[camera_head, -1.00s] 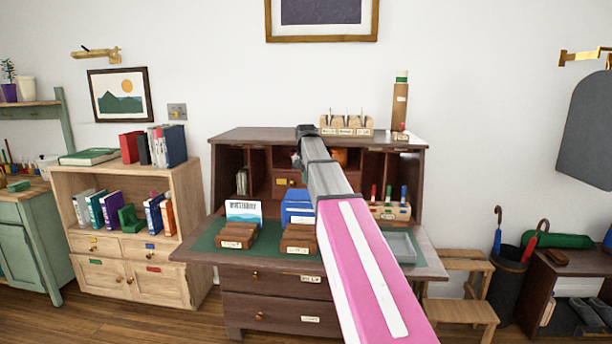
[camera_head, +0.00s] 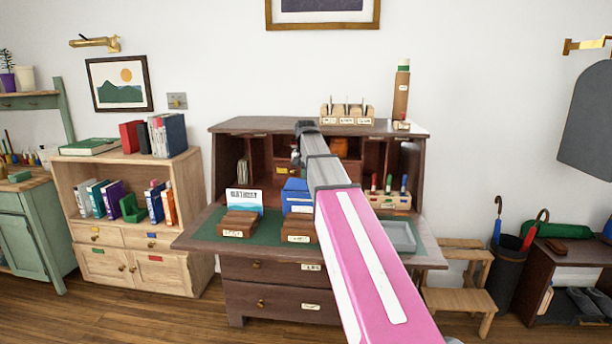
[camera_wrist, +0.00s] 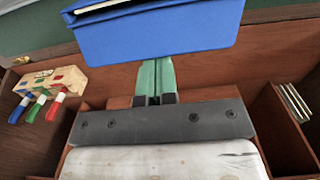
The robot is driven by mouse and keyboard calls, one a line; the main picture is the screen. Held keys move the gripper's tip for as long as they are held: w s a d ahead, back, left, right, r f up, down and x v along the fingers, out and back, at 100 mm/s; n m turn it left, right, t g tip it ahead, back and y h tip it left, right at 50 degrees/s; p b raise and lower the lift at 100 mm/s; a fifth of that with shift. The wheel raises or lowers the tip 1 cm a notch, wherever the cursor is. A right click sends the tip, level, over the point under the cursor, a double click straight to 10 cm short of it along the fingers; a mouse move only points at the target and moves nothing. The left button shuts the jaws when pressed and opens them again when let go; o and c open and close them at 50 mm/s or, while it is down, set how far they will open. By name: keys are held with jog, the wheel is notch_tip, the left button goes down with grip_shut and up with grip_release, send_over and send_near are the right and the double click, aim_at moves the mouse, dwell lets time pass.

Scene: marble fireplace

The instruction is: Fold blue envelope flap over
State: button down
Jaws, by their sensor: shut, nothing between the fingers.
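The blue envelope (camera_head: 297,190) stands upright in a small wooden holder (camera_head: 299,231) on the desk's green writing surface. It fills the top middle of the wrist view (camera_wrist: 160,38), with a dark edge and a pale strip along its top there. I cannot clearly tell its flap from its body. My gripper (camera_wrist: 156,64) has slim green fingers that are shut and empty. Their tips reach the envelope's edge in the wrist view, and contact cannot be told. In the head view my gripper (camera_head: 296,160) is small, just above and behind the envelope, and my arm hides part of the desk.
A second holder with a picture card (camera_head: 244,199) stands left of the envelope. A pen rack (camera_head: 390,200) and a grey tray (camera_head: 399,237) are to the right. The desk's cubbyholes (camera_head: 375,165) rise close behind. Green surface shows free between these.

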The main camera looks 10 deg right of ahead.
aim_at(302, 193)
jog(key=shift+s+a, duration=0.2)
jog(key=shift+s, duration=0.45)
jog(key=shift+s+a, duration=0.2)
jog(key=shift+s, duration=0.45)
jog(key=shift+s+a+f, duration=0.15)
jog(key=shift+s+a, duration=0.1)
jog(key=shift+s, duration=0.5)
jog(key=shift+s+a+f, duration=0.1)
jog(key=shift+s+a, duration=0.1)
jog(key=shift+s, duration=0.5)
jog(key=shift+s+a+f, duration=0.2)
jog(key=shift+s+f, duration=0.2)
jog(key=shift+s, duration=0.25)
jog(key=shift+s+a+f, duration=0.25)
jog(key=shift+s+f, duration=0.2)
jog(key=shift+s, duration=0.25)
jog(key=shift+s+a+f, duration=0.2)
jog(key=shift+s+f, duration=0.2)
jog(key=shift+s, duration=0.25)
jog(key=shift+s+a+r, duration=0.1)
jog(key=shift+s+r, duration=0.1)
jog(key=shift+r, duration=1.25)
jog(key=shift+s+a+r, duration=0.1)
jog(key=shift+s+r, duration=0.05)
jog(key=shift+r, duration=1.25)
